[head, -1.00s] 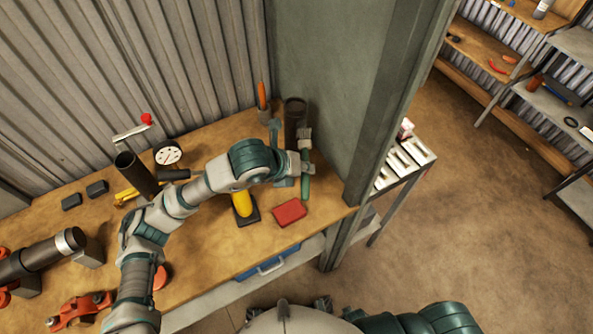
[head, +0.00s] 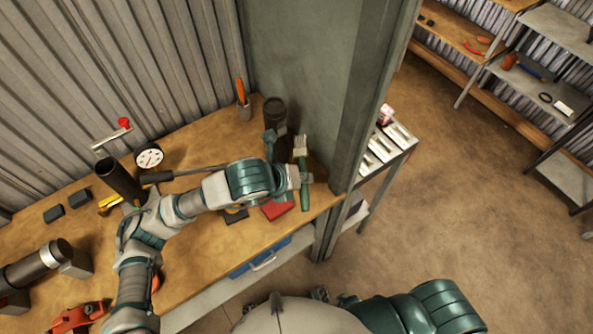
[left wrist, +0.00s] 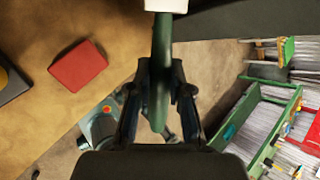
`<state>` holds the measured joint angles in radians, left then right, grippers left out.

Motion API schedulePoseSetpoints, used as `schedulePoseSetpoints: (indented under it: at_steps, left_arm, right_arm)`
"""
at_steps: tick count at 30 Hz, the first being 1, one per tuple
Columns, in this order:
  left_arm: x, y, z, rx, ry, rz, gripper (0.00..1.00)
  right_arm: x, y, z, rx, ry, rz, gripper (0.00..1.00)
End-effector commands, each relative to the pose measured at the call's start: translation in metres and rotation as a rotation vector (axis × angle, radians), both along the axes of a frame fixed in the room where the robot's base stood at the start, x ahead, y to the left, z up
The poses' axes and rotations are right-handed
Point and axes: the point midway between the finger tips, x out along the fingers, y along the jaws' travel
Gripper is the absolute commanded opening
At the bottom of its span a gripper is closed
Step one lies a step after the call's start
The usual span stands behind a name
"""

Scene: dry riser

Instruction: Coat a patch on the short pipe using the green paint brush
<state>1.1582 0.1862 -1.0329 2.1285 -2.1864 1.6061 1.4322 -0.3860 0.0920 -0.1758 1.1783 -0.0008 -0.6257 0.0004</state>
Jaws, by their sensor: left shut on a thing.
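My left gripper (head: 301,177) is shut on the green paint brush (head: 305,199) above the right end of the workbench. The brush's pale head points toward the back wall and its green handle toward the bench front. In the left wrist view the handle (left wrist: 161,65) runs between both fingers (left wrist: 160,95), with a white part at the top edge. A dark open-topped pipe (head: 119,179) stands upright at mid-bench; a dark pipe with a silver band (head: 28,265) lies at the left. I cannot tell which is the short pipe.
A dark cylindrical pot (head: 275,112) stands near the green post (head: 352,125), left of the brush. A red block (head: 279,210) lies partly under my left gripper.

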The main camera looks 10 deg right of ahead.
Motion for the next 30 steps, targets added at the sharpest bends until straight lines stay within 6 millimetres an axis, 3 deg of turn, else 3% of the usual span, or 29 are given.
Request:
schedulePoseSetpoints:
  at_steps: [10,20,30]
  left_arm:
    - [-0.003,-0.001,0.000,0.000,-0.001,-0.001,0.00]
    - [-0.028,-0.011,0.000,0.000,-0.001,-0.001,0.00]
    - [-0.028,-0.010,0.000,0.000,0.000,0.000,0.00]
  right_arm:
    - [0.000,0.000,-0.001,0.000,0.000,0.000,0.00]
    - [-0.001,0.000,-0.005,0.000,0.002,0.000,0.00]
    - [-0.001,0.000,-0.004,0.000,0.002,0.000,0.00]
